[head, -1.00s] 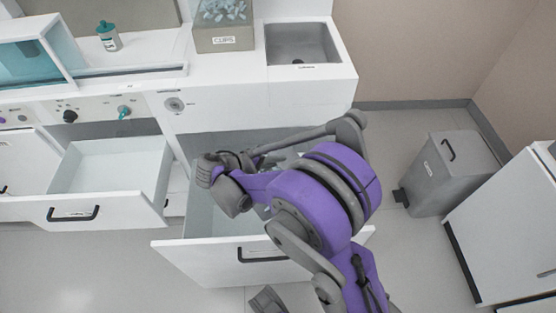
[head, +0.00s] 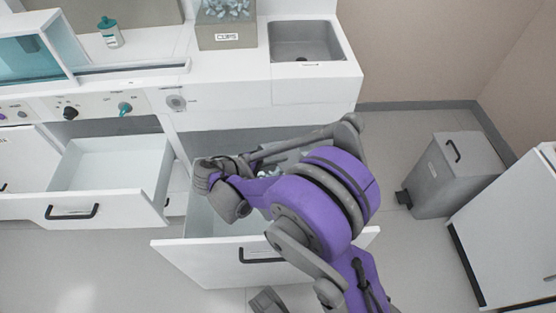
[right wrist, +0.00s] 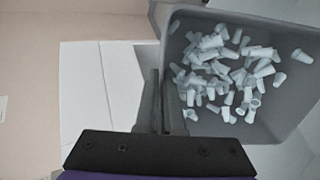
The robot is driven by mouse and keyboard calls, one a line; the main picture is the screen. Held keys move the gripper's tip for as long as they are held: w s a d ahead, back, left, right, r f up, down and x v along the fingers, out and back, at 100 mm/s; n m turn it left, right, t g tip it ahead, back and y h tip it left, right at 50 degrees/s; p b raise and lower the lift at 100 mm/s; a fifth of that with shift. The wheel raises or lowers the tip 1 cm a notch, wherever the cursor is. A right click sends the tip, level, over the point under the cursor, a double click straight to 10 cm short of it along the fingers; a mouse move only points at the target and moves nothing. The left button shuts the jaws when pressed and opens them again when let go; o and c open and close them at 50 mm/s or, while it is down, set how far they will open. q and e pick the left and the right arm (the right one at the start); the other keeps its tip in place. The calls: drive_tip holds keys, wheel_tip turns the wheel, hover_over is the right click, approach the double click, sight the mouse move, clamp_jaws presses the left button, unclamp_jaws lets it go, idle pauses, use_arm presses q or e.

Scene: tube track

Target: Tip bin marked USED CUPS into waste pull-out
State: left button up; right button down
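A grey bin (right wrist: 270,125) holding many pale cups (right wrist: 225,75) fills the right of the right wrist view; no USED CUPS label is readable. My right gripper (right wrist: 167,100) has its fingers close together on either side of the bin's near wall, gripping it. In the head view my right arm hangs over a deep open pull-out (head: 205,258) under the counter; its own marking cannot be read. Grey and pale shapes show behind the arm inside it, mostly hidden, and the right gripper's fingers are hidden there.
A shallower open drawer (head: 70,208) stands at left. On the counter are a box marked CUPS (head: 227,38), a teal-capped bottle (head: 110,33) and a sink (head: 305,42). A grey pedal bin (head: 440,180) stands on the floor at right, with clear floor beside it.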

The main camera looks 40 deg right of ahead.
drive_tip(key=shift+w+a+h+b, duration=0.1)
drive_tip(key=shift+a+h+b, duration=0.3)
drive_tip(key=shift+h+b, duration=0.15)
drive_tip(key=shift+a+r+h+b, duration=0.3)
drive_tip(key=shift+h+b, duration=0.15)
idle(0.4)
